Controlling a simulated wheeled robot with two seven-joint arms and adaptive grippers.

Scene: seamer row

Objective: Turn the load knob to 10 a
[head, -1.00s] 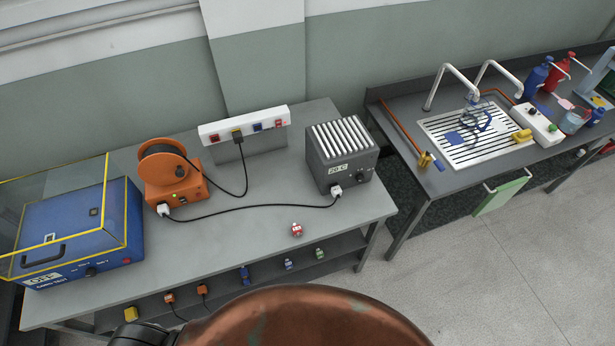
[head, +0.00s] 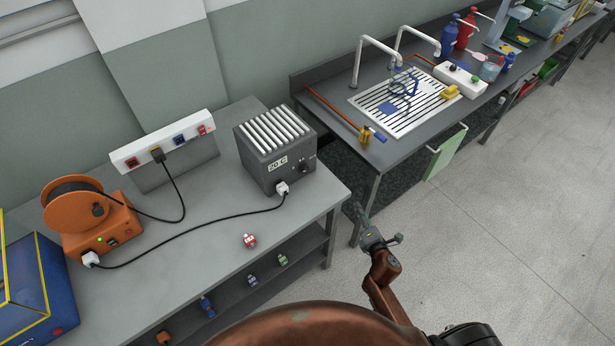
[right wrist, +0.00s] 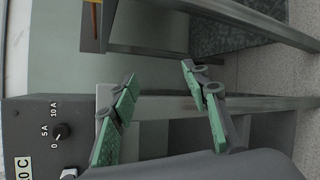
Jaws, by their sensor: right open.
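The load box is a dark grey case (head: 262,165) with white slats on top and a "20 C" label, standing at the right end of the grey bench. Its black load knob (head: 304,168) is on the front face. In the right wrist view the knob (right wrist: 62,131) shows at the left edge, beside the marks 0, 5 A and 10 A; its pointer seems to be near 0, but it is small. My right gripper (head: 376,228) is open and empty, right of the box and apart from it, past the bench end. Its green-padded fingers (right wrist: 160,78) show in the right wrist view. My left gripper is out of view.
A white plug (head: 282,188) with a black cable sits in the box front, left of the knob. An orange cable reel (head: 98,222) and a socket strip (head: 165,142) stand left. A red-and-white item (head: 249,240) lies near the bench's front edge. The sink bench (head: 330,132) stands behind right.

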